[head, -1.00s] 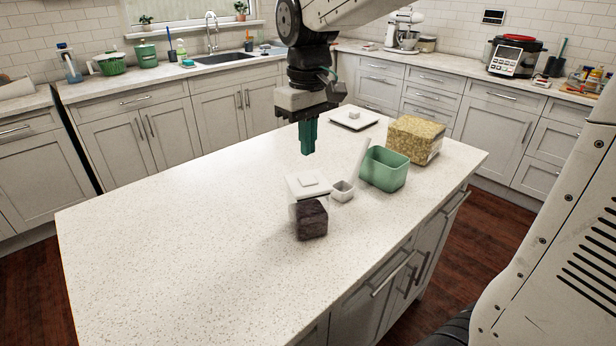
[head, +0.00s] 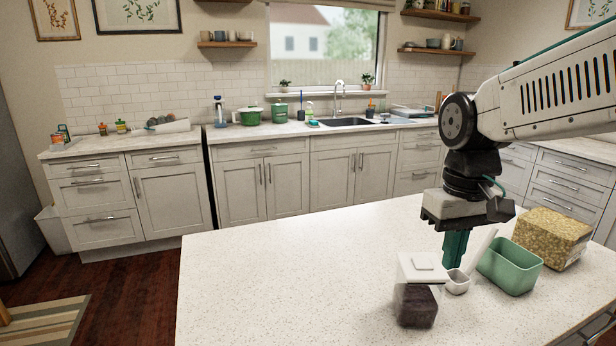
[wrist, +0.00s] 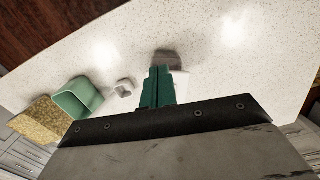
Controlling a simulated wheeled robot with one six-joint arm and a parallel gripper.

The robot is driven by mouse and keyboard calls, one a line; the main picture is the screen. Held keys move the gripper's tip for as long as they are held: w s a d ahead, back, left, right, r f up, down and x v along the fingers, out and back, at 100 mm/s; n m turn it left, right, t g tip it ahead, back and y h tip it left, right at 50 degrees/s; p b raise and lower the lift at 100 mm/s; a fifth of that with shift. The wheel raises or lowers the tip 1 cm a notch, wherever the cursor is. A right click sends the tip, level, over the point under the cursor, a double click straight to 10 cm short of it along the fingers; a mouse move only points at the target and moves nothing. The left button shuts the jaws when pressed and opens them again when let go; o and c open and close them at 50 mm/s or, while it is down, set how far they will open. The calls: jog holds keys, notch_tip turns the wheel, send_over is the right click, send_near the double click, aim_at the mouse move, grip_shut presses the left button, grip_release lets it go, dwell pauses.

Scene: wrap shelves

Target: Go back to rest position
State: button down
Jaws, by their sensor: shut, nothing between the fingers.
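My gripper (head: 455,249) hangs over the island counter (head: 290,270), pointing down, with its green fingers together and nothing between them. In the head view it shows just behind a clear jar with a white lid (head: 418,285) and dark contents. In the wrist view the fingers (wrist: 158,88) partly hide this jar (wrist: 168,58). A small white cup or scoop (head: 457,283) with a raised handle stands beside the jar. A green open box (head: 510,265) stands to its right.
A block with a yellow grainy pattern (head: 552,236) stands at the counter's right, behind the green box. The left part of the island is clear. Cabinets with a sink (head: 345,122) line the back wall. A striped rug (head: 45,328) lies on the floor at the left.

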jog(key=s+d+f+m+t, duration=0.2)
jog(key=s, duration=1.3)
jog(key=shift+d+f, duration=0.1)
